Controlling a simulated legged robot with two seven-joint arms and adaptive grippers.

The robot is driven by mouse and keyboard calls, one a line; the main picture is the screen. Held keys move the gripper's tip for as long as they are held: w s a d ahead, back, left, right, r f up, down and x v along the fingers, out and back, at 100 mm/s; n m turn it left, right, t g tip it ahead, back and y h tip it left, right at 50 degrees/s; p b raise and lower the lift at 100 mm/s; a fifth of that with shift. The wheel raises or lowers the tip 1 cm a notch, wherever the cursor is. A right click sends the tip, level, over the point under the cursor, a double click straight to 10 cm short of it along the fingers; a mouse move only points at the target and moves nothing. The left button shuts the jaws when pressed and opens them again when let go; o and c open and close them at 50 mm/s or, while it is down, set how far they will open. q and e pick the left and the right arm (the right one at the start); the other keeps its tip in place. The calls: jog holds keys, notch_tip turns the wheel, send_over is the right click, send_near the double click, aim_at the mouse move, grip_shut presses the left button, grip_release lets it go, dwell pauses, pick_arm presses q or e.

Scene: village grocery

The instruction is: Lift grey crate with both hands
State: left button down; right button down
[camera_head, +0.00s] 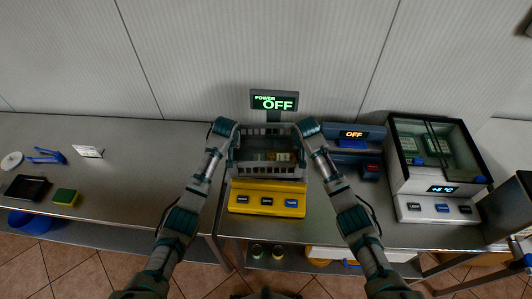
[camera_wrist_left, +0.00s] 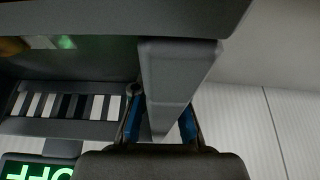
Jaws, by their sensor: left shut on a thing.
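The grey crate (camera_head: 268,172) is at the yellow scale (camera_head: 267,197), near the back of the counter, with a few small items inside. My left gripper (camera_head: 233,147) is at the crate's left side. In the left wrist view my left gripper (camera_wrist_left: 160,125) has its blue-padded fingers on either side of the grey crate wall (camera_wrist_left: 178,62), shut on it. My right gripper (camera_head: 301,147) is at the crate's right side; its fingers are too small and hidden to tell their state. I cannot tell whether the crate's underside touches the scale.
A display reading OFF (camera_head: 274,101) stands behind the crate. A blue-grey device (camera_head: 353,137) and a glass-lidded cooler box (camera_head: 437,152) stand to the right. A sponge (camera_head: 65,197) and black tray (camera_head: 27,188) lie on the left counter (camera_head: 120,165), which has free room.

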pick_arm(q)
jog(key=shift+r, duration=0.2)
pick_arm(e)
jog(key=shift+r, duration=0.2)
